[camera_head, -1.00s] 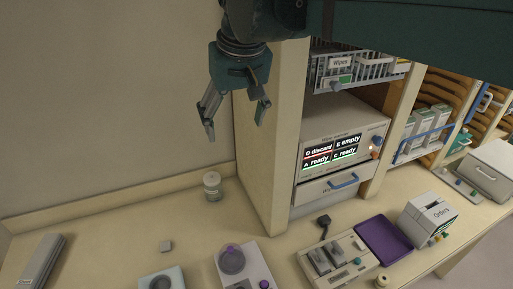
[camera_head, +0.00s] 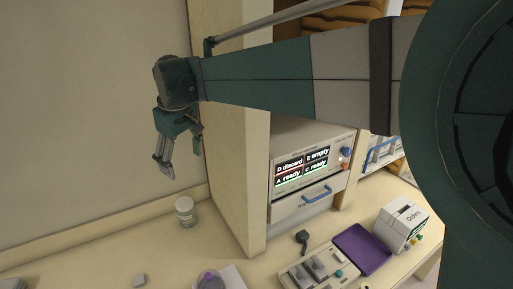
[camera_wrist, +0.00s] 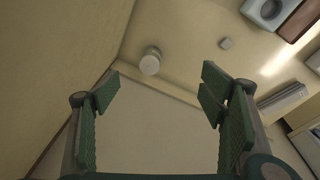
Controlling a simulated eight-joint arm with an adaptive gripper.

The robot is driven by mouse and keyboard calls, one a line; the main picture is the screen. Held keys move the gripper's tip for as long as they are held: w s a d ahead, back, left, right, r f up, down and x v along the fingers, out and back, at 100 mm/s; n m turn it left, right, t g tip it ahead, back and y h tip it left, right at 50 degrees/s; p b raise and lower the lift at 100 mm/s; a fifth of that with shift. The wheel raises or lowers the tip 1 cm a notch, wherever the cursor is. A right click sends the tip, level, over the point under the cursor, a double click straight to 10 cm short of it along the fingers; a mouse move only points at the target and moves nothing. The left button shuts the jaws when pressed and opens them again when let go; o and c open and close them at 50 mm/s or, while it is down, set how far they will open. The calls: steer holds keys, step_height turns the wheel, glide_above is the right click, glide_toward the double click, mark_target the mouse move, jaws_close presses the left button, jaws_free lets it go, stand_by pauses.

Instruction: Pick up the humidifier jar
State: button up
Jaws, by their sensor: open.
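The jar's label is too small to read.
The cabinet panel (camera_head: 228,130) rises close to the right of the jar. A small grey block (camera_head: 139,280) lies on the counter in front. A purple tray (camera_head: 362,248), a device with a screen (camera_head: 303,168) and an "Orders" box (camera_head: 402,226) stand farther right.

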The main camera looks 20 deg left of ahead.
mark_target(185, 202)
steer(key=w+a+f+n, duration=0.2)
steer(key=w+a+f, duration=0.1)
steer(key=f, duration=0.7)
steer(key=w+a+f+n+g+h+b, duration=0.1)
steer(key=w+a+f, duration=0.3)
steer(key=f, duration=0.6)
steer(key=w+a+f+n+b, duration=0.1)
steer(key=w+a+f+n, duration=0.2)
steer(key=f, duration=0.7)
steer(key=shift+w+a+f, duration=0.1)
steer(key=shift+w+a, duration=0.1)
steer(key=shift+a, duration=0.1)
steer(key=shift+f+n, duration=0.3)
steer(key=shift+f, duration=0.1)
steer(key=shift+f, duration=0.15)
steer(key=shift+a+f, duration=0.1)
steer(key=shift+f, duration=1.05)
steer(key=shift+f, duration=0.15)
steer(key=shift+w+a+f+p, duration=0.15)
steer(key=shift+f+p, duration=0.2)
steer(key=shift+f, duration=2.15)
steer(key=shift+c, duration=0.6)
